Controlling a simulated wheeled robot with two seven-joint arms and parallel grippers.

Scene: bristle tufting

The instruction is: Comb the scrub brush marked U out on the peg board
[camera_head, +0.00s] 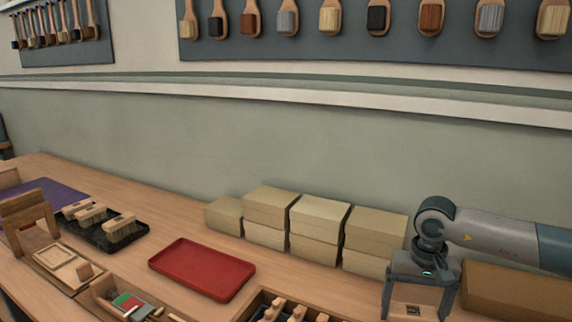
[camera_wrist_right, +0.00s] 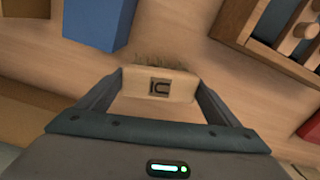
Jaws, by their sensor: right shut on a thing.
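My right gripper (camera_head: 413,300) is shut on a pale wooden scrub brush (camera_wrist_right: 152,92), gripped by the ends of its block. The brush carries a dark square mark with a U-like letter lying on its side, and its bristles (camera_wrist_right: 163,62) show along the far edge. A wooden frame with a dark inside and upright wooden pieces (camera_wrist_right: 283,32) lies apart from the gripper; I cannot tell whether this is the peg board. Its edge shows low in the head view (camera_head: 262,297). My left gripper is out of view.
A red tray (camera_head: 203,268) is empty. A black tray (camera_head: 126,241) at left holds several brushes. Stacked tan blocks (camera_head: 318,214) line the wall near my right arm. A blue block (camera_wrist_right: 97,22) is close to the gripper. Wooden fixtures stand at the left front.

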